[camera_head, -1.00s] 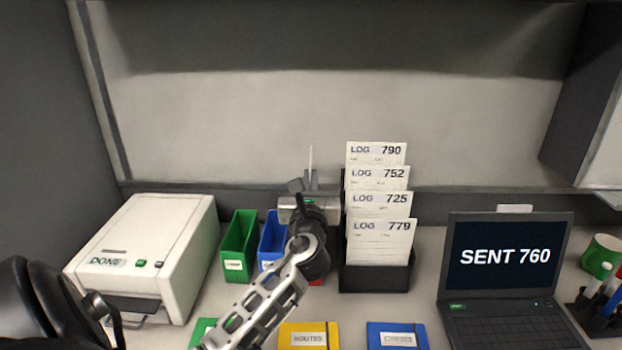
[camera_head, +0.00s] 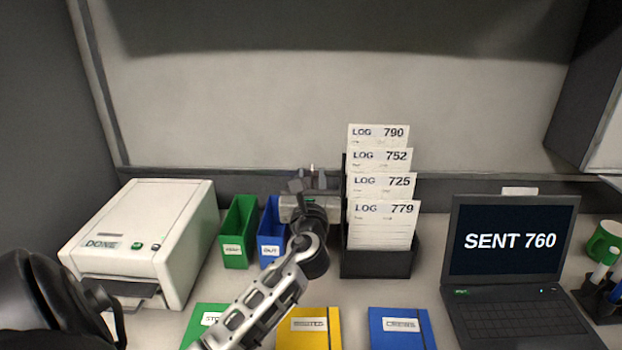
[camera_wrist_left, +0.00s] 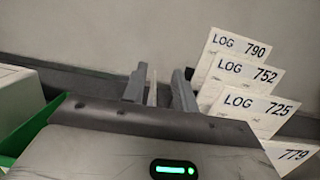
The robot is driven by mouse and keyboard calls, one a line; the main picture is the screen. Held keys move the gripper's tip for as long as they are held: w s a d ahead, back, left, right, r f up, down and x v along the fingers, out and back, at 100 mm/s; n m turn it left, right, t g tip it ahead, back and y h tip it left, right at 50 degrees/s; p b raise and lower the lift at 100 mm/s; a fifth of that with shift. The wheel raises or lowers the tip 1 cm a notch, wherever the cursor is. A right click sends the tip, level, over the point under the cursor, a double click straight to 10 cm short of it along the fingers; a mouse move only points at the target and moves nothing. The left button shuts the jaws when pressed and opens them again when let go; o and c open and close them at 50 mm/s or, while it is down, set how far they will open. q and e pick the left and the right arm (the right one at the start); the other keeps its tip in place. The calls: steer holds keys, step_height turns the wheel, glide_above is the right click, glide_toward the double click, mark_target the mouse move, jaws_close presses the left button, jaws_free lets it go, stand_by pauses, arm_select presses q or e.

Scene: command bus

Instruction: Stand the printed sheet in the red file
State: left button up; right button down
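My left gripper (camera_head: 312,180) points away from me at the back of the desk, left of the black log rack. Its two fingers stand apart, also in the left wrist view (camera_wrist_left: 160,88). A thin white sheet (camera_wrist_left: 152,92), seen edge-on, stands upright between them, close to the left finger with a gap to the right one. Its tip (camera_head: 312,168) shows in the head view. The red file does not show now; my left arm covers the place between the blue file and the rack, so I cannot see how the sheet sits in it. My right gripper is not in view.
A green file (camera_head: 238,236) and a blue file (camera_head: 270,246) stand left of my arm, beside the white printer (camera_head: 140,232). The black rack (camera_head: 376,264) with several log cards is close on the right. Folders lie in front; a laptop (camera_head: 515,241) is further right.

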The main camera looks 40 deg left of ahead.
arm_select(q)
steer(key=b+v, duration=0.2)
steer(key=v, duration=1.4)
steer(key=shift+s+a, duration=0.1)
stand_by(0.4)
